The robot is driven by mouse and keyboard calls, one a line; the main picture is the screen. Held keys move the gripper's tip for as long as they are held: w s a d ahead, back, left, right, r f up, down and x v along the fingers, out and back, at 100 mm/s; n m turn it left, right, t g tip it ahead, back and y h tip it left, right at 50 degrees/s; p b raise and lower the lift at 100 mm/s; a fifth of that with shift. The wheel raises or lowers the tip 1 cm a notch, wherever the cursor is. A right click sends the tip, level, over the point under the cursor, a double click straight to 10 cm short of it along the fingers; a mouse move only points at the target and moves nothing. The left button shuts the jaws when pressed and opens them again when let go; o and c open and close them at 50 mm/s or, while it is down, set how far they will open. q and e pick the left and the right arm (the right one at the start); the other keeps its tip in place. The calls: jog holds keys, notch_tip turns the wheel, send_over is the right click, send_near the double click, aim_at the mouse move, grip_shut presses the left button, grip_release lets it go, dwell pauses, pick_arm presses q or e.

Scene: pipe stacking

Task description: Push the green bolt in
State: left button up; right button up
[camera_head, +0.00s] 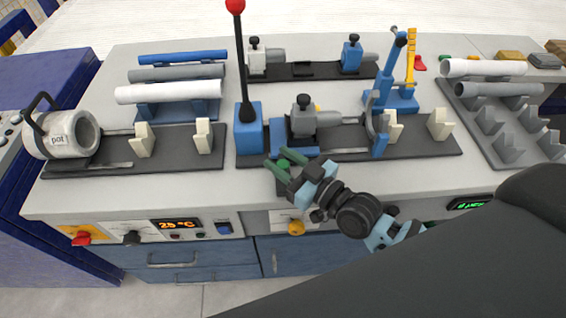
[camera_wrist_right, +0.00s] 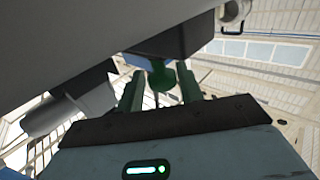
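The green bolt (camera_head: 283,165) shows at the bench's front edge in the head view, partly covered by my right gripper. In the right wrist view the bolt (camera_wrist_right: 161,76) has a round green head under a dark block (camera_wrist_right: 175,40). My right gripper (camera_head: 274,157) is open at the front edge, its green fingers pointing left. In the right wrist view the two fingers (camera_wrist_right: 160,88) stand on either side of the bolt, with a gap at the left finger. Whether the right finger touches it, I cannot tell. My left gripper is not in view.
A blue block with a red-knobbed lever (camera_head: 249,130) stands just behind the gripper. A dark clamp (camera_head: 303,117) is on the fixture plate beside it. Pipes lie on a rack (camera_head: 181,108) at back left. An orange knob (camera_head: 296,228) is on the bench front below.

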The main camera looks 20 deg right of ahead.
jog(key=shift+o, duration=0.8)
jog(key=shift+w, duration=0.1)
jog(key=v, duration=0.6)
jog(key=shift+s+f+b, duration=0.15)
jog(key=shift+s+b, duration=0.15)
jog(key=shift+s+d, duration=0.4)
jog(key=shift+s, duration=0.2)
